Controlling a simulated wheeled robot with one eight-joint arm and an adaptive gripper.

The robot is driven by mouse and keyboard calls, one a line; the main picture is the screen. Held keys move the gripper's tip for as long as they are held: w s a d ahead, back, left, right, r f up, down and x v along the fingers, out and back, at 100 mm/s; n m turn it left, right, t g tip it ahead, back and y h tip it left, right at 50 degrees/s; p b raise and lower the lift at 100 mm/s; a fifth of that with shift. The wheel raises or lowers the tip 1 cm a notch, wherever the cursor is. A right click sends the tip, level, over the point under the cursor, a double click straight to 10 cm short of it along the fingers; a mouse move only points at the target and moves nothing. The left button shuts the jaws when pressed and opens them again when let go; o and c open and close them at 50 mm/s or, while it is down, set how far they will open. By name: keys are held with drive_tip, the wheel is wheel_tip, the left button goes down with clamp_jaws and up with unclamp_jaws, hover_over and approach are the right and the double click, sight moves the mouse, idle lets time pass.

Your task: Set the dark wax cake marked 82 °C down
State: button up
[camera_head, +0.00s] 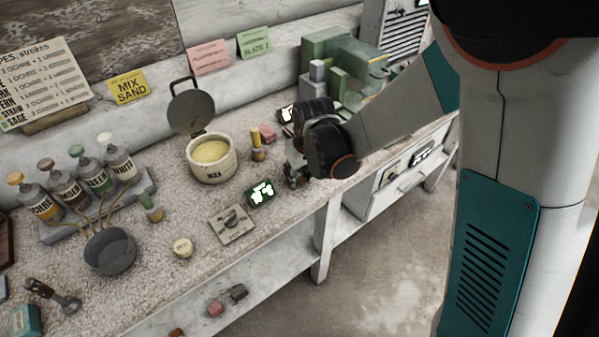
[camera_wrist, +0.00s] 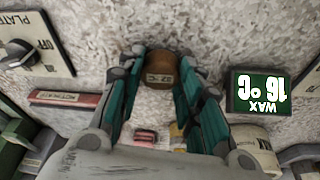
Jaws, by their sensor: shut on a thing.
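My gripper (camera_wrist: 160,75) is shut on the dark brown wax cake (camera_wrist: 161,77), whose pale label appears to read 82 °C in the wrist view. The cake sits between the fingertips, over the speckled bench top (camera_wrist: 200,25); I cannot tell if it touches the surface. In the head view my gripper (camera_head: 297,178) is low over the bench near its front edge, right of the dark display. The cake is not clearly visible there, being small and partly hidden by my gripper.
The wax display (camera_head: 260,193) and the plate switch (camera_head: 232,225) lie left of my gripper. A wax pot (camera_head: 210,160) with raised lid stands behind them. A pale yellow cake (camera_head: 183,247) is near the front edge. Green machinery (camera_head: 345,65) stands at the back right.

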drive_tip(key=shift+f, duration=0.2)
drive_tip(key=o, duration=1)
drive_tip(key=shift+r+p, duration=1.3)
drive_tip(key=shift+r, duration=0.75)
